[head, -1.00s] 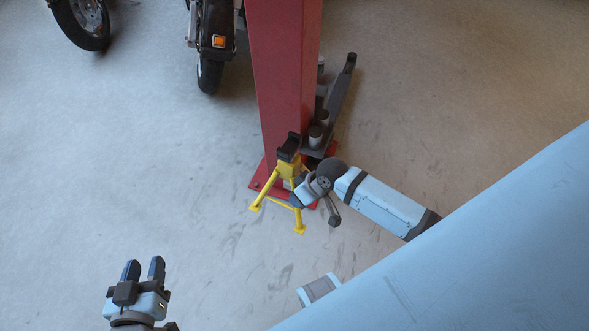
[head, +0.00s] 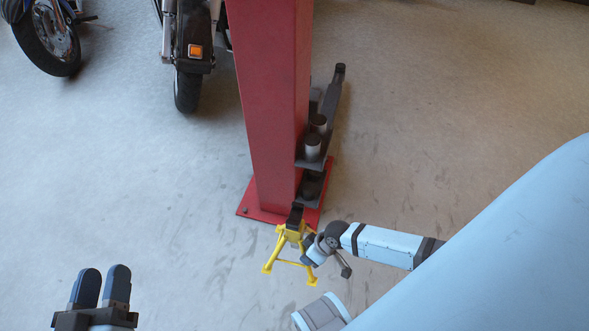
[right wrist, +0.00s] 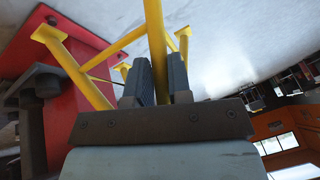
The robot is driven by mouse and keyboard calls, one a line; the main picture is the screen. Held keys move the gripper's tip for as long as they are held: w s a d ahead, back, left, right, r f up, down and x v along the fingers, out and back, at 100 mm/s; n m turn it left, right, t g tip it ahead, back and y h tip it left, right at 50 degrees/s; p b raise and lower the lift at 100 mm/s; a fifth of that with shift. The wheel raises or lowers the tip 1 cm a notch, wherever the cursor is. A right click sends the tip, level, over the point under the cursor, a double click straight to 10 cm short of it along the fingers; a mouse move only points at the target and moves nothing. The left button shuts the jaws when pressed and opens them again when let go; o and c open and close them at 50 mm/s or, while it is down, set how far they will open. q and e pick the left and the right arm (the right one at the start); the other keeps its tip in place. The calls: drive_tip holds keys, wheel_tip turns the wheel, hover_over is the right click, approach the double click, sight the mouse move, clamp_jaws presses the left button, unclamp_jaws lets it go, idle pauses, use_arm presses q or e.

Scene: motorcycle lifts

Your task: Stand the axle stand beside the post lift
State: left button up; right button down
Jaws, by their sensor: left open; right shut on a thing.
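The yellow axle stand (head: 291,235) with its black top is in front of the red post lift (head: 270,110), near the front edge of the lift's red base plate (head: 252,207). My right gripper (head: 316,248) is shut on the axle stand. In the right wrist view the gripper's fingers (right wrist: 158,80) close around a yellow leg (right wrist: 155,40) of the stand, with the red base plate (right wrist: 85,55) at the left. I cannot tell whether the stand's feet touch the floor. My left gripper (head: 102,285) is open and empty at the lower left of the head view.
A dark lift arm (head: 328,110) with pads sticks out from the right side of the post. Two motorcycles, one with an orange light (head: 195,51) and one with a front wheel (head: 50,35), stand at the back left. The floor at the left is clear.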

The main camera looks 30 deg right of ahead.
wheel_tip(320, 180, down, 23)
drive_tip(key=b, duration=1.2)
drive_tip(key=shift+w+d+r, duration=0.15)
drive_tip(key=shift+d, duration=0.15)
drive_tip(key=c, duration=1.3)
unclamp_jaws()
drive_tip(key=shift+s, duration=0.2)
drive_tip(key=shift+o, duration=1.2)
drive_tip(key=shift+d, duration=0.1)
use_arm(q)
drive_tip(key=w+a+f+m+h, duration=0.1)
drive_tip(key=w+f+m, duration=0.2)
drive_tip(key=f+m, duration=0.2)
drive_tip(key=shift+a+f, duration=0.15)
drive_tip(key=shift+f, duration=0.45)
drive_tip(key=shift+w, duration=0.1)
